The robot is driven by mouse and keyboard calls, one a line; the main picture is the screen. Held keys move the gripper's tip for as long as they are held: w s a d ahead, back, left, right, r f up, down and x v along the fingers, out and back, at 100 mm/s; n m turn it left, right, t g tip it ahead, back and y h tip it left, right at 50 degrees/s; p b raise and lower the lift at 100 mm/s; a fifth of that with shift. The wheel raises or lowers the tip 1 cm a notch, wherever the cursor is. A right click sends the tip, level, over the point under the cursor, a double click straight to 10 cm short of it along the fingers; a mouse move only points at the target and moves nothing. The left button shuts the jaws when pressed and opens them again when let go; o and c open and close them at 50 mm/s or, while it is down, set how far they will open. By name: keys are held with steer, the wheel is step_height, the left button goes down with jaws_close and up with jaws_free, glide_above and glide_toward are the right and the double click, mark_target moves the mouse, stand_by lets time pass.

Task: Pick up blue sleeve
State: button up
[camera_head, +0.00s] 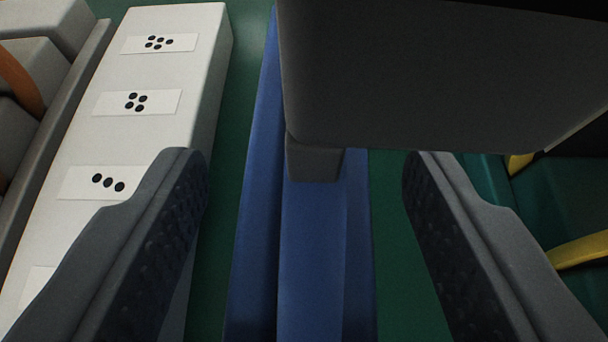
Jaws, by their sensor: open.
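A long blue piece (312,245), which I take to be the blue sleeve, runs from the top of the view to the bottom edge, with raised long ridges. My gripper (305,158) is open, with one dark grey finger on each side of the blue piece. Green floor shows between each finger and the blue piece, so neither finger appears to touch it. A large dark grey block (430,90) with a small stub covers part of the blue piece's upper right; I cannot tell whether it is mine.
A white block (150,75) with labels of black dots stands at the left, partly behind the left finger. Beyond it are grey blocks (40,70), one with an orange band. At the right is a dark green object (560,205) with yellow bands. Green surface (400,290) lies between.

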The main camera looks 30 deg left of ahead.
steer(key=c, duration=1.1)
steer(key=shift+r, duration=0.15)
